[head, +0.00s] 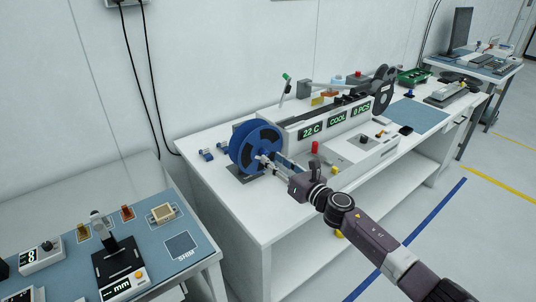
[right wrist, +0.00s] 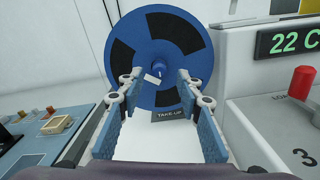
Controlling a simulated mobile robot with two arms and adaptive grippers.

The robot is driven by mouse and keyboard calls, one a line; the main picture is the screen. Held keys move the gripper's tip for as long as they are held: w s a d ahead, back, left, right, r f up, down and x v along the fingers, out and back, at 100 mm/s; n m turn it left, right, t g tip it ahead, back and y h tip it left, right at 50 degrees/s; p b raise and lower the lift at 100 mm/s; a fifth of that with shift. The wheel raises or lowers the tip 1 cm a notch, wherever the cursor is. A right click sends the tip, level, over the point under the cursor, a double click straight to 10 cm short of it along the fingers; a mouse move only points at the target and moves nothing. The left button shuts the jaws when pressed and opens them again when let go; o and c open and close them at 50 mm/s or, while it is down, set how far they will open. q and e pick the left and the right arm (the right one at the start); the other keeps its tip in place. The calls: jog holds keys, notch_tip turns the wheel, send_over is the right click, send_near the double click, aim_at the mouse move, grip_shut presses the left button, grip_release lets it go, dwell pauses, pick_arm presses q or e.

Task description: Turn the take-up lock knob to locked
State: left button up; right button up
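The take-up reel (head: 256,145) is a blue disc with black openings, standing upright at the left end of the machine. In the right wrist view the reel (right wrist: 160,100) is straight ahead, above a "TAKE-UP" label (right wrist: 170,114). A small pale bar at its hub (right wrist: 152,78) looks like the lock knob; I cannot read its lock marking. My right gripper (right wrist: 160,84) is open, its fingers to the left and right of the hub bar, with a gap on both sides. In the head view my right gripper (head: 268,160) is in front of the reel. My left gripper is not in view.
The machine body (right wrist: 270,75) with a display and a red knob (right wrist: 302,82) is close on my gripper's right. A side bench (head: 205,262) with a gauge stand (head: 115,262) and small parts is at the left. The white tabletop before the reel is mostly clear.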

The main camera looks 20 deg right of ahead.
aim_at(267, 154)
jog(key=shift+x, duration=1.65)
grip_shut()
